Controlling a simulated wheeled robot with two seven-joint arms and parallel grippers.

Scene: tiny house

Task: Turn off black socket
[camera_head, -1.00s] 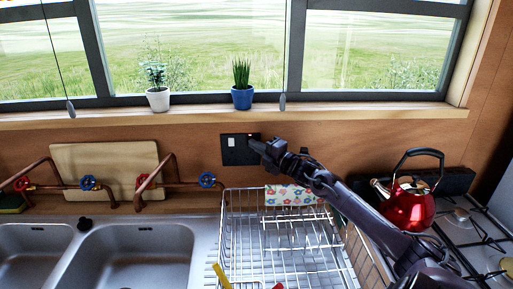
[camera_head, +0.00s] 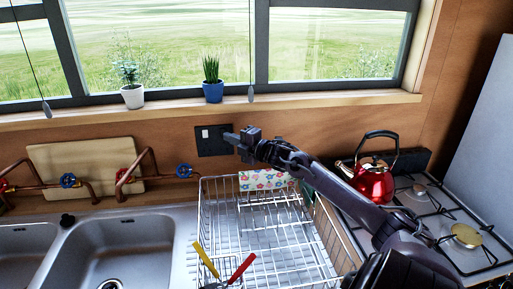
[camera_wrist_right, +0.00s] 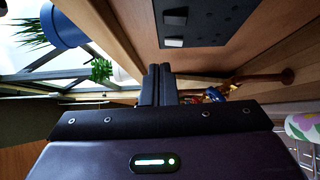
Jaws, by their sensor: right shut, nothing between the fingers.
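The black socket (camera_head: 212,146) is a dark plate on the wooden wall below the window sill. A white switch shows on its left half in the head view; the gripper partly covers its right half. My right gripper (camera_head: 232,138) is in front of the socket's right side. In the wrist view its fingers (camera_wrist_right: 157,84) are together and empty, below the socket in the picture. I cannot tell whether they touch it. My left gripper is not in view.
A wire dish rack (camera_head: 265,235) stands below my right arm, with a flowered cloth (camera_head: 262,180). A red kettle (camera_head: 372,182) is on the stove at right. Copper taps (camera_head: 125,175) and a sink (camera_head: 120,250) are at left. Two potted plants stand on the sill (camera_head: 300,103).

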